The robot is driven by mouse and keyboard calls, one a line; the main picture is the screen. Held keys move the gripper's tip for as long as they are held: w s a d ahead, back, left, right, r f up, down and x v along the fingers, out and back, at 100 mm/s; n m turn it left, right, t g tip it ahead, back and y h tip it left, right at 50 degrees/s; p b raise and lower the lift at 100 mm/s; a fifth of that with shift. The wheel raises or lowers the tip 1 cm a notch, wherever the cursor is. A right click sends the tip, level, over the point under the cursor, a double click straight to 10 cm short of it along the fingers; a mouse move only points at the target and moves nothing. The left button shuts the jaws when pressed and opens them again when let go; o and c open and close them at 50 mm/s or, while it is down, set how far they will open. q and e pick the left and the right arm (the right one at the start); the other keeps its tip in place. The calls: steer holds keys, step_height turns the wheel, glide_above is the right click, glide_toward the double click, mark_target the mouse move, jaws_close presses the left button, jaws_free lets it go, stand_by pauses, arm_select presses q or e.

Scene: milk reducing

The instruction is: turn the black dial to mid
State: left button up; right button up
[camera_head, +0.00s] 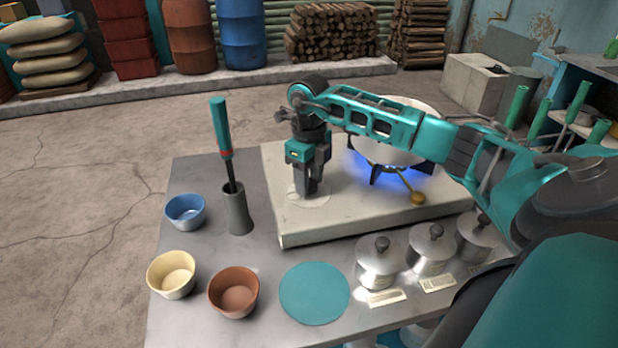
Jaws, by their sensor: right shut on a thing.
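The stove (330,225) is a pale slab with a blue flame (395,177) at its burner. My right gripper (308,190) points straight down at the left part of the stove top, over a pale round plate (322,199). Its fingers are shut on the black dial, which they almost wholly hide. I cannot read the dial's setting. My left gripper is not in view.
A white pan (405,153) sits on the burner, partly behind my right arm. A gold-tipped utensil (417,198) lies by it. Bowls (172,280), a teal disc (314,294), a grey utensil holder (236,212) and lidded metal canisters (378,265) stand in front and left.

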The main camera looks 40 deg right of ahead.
steer(key=shift+n, duration=1.6)
steer(key=o, duration=1.1)
steer(key=shift+c, duration=0.2)
step_height(320, 180, up, 13)
